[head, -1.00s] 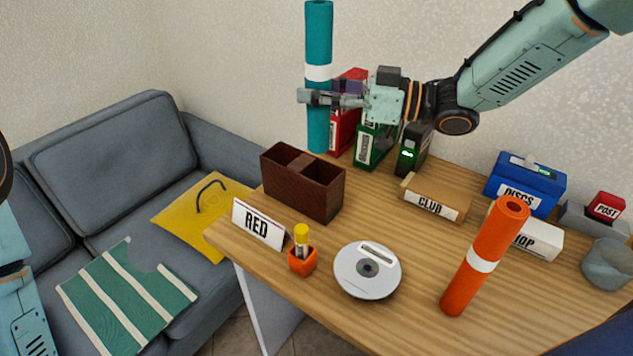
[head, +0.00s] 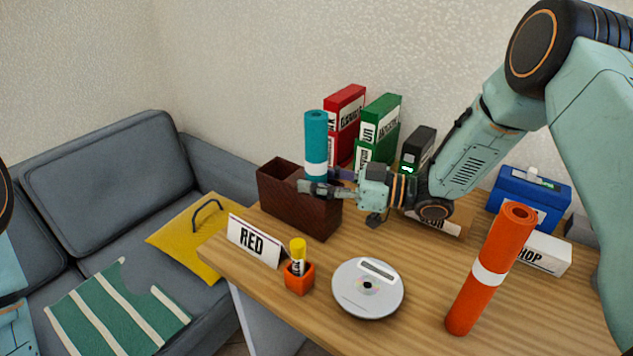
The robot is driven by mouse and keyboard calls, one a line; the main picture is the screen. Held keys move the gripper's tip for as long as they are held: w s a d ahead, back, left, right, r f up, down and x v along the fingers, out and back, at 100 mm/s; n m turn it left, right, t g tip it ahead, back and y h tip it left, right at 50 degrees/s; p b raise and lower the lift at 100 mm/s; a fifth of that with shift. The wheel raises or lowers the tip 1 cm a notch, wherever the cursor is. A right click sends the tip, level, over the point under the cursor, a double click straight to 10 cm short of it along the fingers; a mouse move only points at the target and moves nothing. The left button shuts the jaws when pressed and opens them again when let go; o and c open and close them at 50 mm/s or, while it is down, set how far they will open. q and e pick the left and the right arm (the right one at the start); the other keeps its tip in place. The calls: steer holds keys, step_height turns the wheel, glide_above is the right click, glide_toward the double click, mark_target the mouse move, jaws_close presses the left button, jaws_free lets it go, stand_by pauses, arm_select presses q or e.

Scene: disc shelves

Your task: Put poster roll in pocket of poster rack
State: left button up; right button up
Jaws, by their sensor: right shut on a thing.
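A teal poster roll (head: 316,135) with a white band stands upright at the dark brown poster rack (head: 292,208). The rack has two pockets side by side. My right gripper (head: 327,184) is shut on the roll near its white band, just above the rack's right part. The roll's lower end is out of sight behind the gripper and the rack's front wall; it appears to be down in the right pocket. A second, orange poster roll (head: 500,244) stands upright on the table at the right front. My left gripper is out of view.
A RED sign (head: 253,241), a glue stick in an orange holder (head: 299,278) and a silver disc player (head: 367,289) stand in front of the rack. Red (head: 345,108) and green (head: 381,126) binders stand close behind. A blue DISCS box (head: 531,197) is at the right.

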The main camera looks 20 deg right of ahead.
steer(key=shift+w+d, duration=0.1)
steer(key=shift+d, duration=0.15)
steer(key=shift+d+f, duration=0.15)
steer(key=shift+d, duration=0.05)
steer(key=o, duration=0.7)
steer(key=shift+a, duration=0.1)
steer(key=o, duration=0.3)
steer(key=shift+a, duration=0.25)
steer(key=shift+o, duration=0.7)
steer(key=shift+d, duration=0.25)
steer(key=shift+a+r, duration=0.1)
steer(key=shift+r, duration=0.15)
steer(key=shift+s+d, duration=0.2)
steer(key=shift+d, duration=0.15)
steer(key=p+v, duration=0.2)
steer(key=v, duration=0.9)
steer(key=shift+s, duration=0.15)
steer(key=shift+f, duration=0.1)
